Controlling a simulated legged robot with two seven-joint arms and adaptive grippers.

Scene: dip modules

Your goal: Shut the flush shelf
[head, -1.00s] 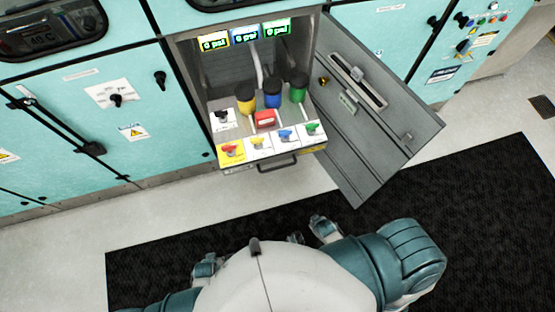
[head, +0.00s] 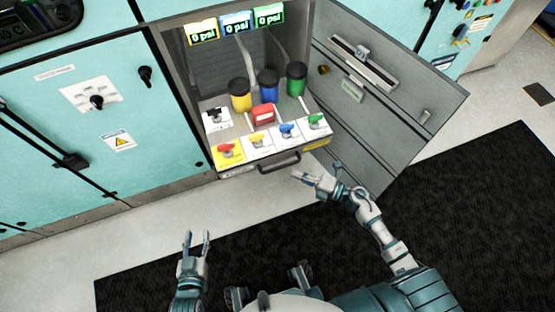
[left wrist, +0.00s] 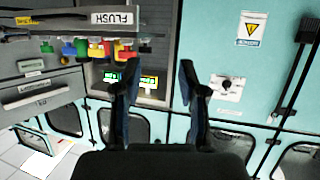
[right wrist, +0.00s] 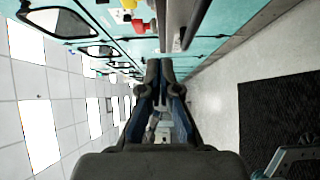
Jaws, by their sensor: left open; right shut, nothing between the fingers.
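The flush shelf (head: 235,170) is pulled out of the open cabinet and carries a row of coloured valves, a red block and yellow, blue and green bottles. Its dark bar handle (head: 279,164) is on the front face. A "FLUSH" label shows on the shelf front in the left wrist view (left wrist: 70,19). My right gripper (head: 302,176) is shut and empty, just below and right of the handle, apart from it. My left gripper (head: 197,238) is open and empty, lower left of the shelf, over the floor near the mat.
The grey cabinet door (head: 385,110) stands swung open to the right of the shelf, close to my right arm. Teal cabinets (head: 75,130) flank the opening. A black mat (head: 460,210) covers the floor in front.

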